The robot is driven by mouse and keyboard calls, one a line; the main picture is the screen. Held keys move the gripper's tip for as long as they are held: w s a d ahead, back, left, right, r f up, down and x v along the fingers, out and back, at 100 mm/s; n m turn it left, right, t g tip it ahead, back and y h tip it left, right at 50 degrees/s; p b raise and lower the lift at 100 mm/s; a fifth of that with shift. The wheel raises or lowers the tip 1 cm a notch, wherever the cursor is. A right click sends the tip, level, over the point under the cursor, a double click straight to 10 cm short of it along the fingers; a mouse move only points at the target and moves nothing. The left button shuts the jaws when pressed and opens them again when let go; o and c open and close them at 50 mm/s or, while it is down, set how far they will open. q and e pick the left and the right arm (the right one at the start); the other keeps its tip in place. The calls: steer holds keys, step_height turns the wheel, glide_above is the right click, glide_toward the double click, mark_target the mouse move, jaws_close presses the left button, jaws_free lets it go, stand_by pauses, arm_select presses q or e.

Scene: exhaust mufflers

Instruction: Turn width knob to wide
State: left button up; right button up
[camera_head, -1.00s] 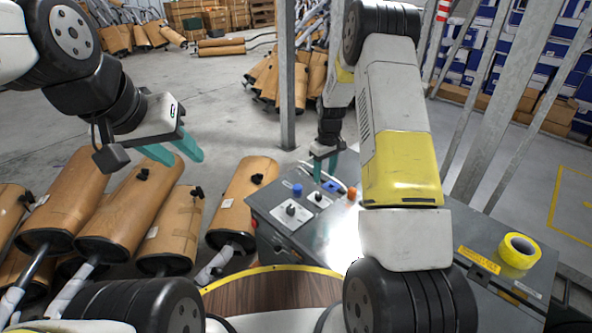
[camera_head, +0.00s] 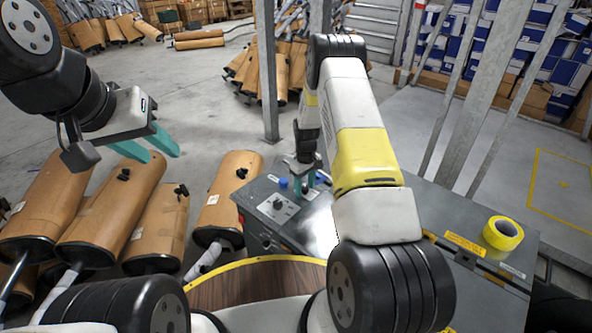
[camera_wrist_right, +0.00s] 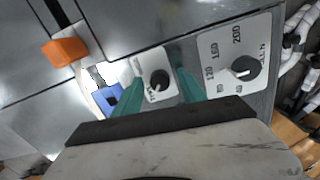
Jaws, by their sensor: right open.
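A small black knob (camera_wrist_right: 158,80) on a white label plate shows in the right wrist view, between my right gripper's teal fingers. Its label is too small to read. A larger black dial (camera_wrist_right: 245,67) with numbers up to 200 sits to its right; it also shows in the head view (camera_head: 278,203). My right gripper (camera_head: 305,183) is open above the grey machine's panel, its fingers on either side of the small knob; contact cannot be told. In the head view the gripper hides the small knob. My left gripper (camera_head: 150,147) is open and empty above the wrapped mufflers.
A yellow tape roll (camera_head: 503,233) lies on the machine (camera_head: 440,205). Wrapped mufflers (camera_head: 110,205) lie left of the machine. A metal post (camera_head: 268,70) stands behind.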

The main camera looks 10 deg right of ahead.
jaws_close()
steer(key=shift+m, duration=0.3)
steer(key=m, duration=0.3)
steer(key=shift+m, duration=0.3)
steer(key=m, duration=0.4)
steer(key=shift+m, duration=0.3)
steer(key=m, duration=0.4)
steer(key=shift+m, duration=2.6)
